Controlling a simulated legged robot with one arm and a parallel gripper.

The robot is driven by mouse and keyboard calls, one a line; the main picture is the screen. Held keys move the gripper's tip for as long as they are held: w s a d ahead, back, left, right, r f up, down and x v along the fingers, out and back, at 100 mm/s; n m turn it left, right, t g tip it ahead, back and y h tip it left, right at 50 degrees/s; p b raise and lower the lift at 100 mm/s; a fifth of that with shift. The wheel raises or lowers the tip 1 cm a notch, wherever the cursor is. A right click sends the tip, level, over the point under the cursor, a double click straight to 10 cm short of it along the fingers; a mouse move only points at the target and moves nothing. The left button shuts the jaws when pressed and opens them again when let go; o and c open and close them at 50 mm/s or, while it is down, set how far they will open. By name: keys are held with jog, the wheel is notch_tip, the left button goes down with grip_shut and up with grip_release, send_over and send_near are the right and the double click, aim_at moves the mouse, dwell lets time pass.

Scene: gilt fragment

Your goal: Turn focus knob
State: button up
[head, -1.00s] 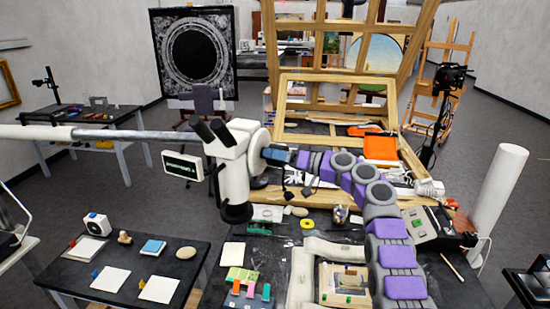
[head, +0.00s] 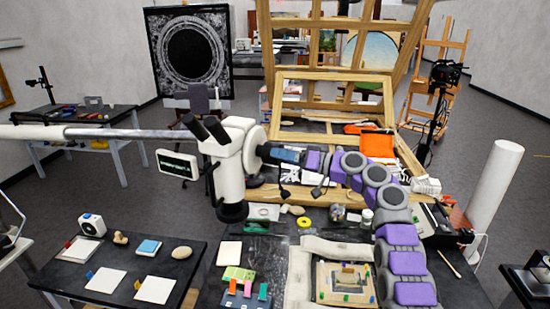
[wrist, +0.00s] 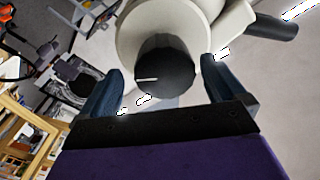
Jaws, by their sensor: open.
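The white microscope (head: 232,165) stands at the middle of the head view, with black eyepieces at its top and a long pale boom reaching left. Its black round focus knob (wrist: 165,78) faces me in the wrist view, centred on a pale disc-shaped housing (wrist: 135,28). A short white mark shows on the left of the knob's face. My gripper (head: 272,154) is at the housing's right side in the head view. In the wrist view, my gripper (wrist: 163,68) is open, with one dark blue finger on each side of the knob and gaps visible.
A small screen (head: 177,164) hangs left of the microscope. Below are the bench with a padded frame holding a fragment (head: 345,283), and a black side table (head: 60,270) with cards. A wooden easel (head: 330,90) stands behind. A white roll (head: 495,195) stands at right.

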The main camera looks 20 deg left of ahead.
jog(key=d, duration=1.4)
